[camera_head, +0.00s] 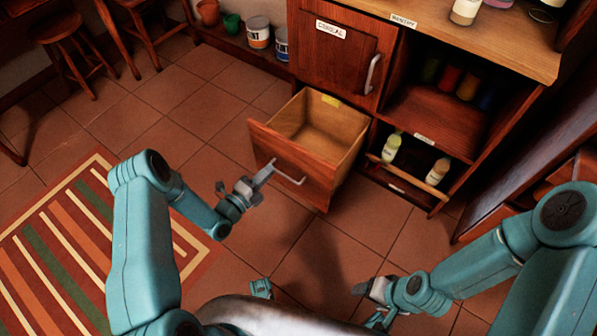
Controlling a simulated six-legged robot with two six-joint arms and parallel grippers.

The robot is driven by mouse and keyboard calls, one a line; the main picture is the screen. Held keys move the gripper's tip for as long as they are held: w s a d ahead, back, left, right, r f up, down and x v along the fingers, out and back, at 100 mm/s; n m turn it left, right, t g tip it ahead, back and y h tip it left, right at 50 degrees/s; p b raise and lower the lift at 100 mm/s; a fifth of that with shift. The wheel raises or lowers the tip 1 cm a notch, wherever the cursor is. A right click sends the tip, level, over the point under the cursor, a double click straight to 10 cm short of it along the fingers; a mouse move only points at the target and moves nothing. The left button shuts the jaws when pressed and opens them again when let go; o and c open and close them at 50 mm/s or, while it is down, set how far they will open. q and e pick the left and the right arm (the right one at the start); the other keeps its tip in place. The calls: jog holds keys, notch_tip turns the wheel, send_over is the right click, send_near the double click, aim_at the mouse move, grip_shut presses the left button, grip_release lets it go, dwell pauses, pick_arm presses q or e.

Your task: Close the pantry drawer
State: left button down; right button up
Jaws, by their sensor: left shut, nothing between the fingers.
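The pantry drawer (318,188) is pulled far out of the lower left of the wooden cabinet, and its inside looks empty. A grey bar handle (290,178) is on its front. My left gripper (267,170) is shut and empty, with its tip at the left end of the handle. I cannot tell if it touches the handle or the drawer front. My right gripper (364,289) is low over the floor in front of the cabinet, away from the drawer. Whether its fingers are open or shut is unclear.
A closed cabinet door (337,58) labelled "CEREAL" is above the drawer. Open shelves with jars and bottles (391,147) are to its right. A striped rug (75,245) lies at the left, stools (65,40) behind it. The tiled floor before the drawer is clear.

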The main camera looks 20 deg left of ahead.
pick_arm(q)
notch_tip(320, 180, down, 5)
jog(key=s+a+y+b, duration=0.1)
jog(key=s+a+b, duration=0.1)
jog(key=n+b, duration=0.1)
jog(key=b, duration=0.3)
send_near(292, 149)
jog(key=x, duration=0.5)
jog(key=shift+w+f, duration=0.25)
jog(key=shift+w, duration=0.15)
jog(key=shift+w+d+r, duration=0.1)
jog(key=shift+w+d, duration=0.1)
jog(key=shift+w, duration=0.3)
pick_arm(e)
notch_tip(292, 149, down, 8)
jog(key=shift+w+d+r, duration=0.15)
jog(key=shift+w+d, duration=0.1)
jog(key=shift+w, duration=0.1)
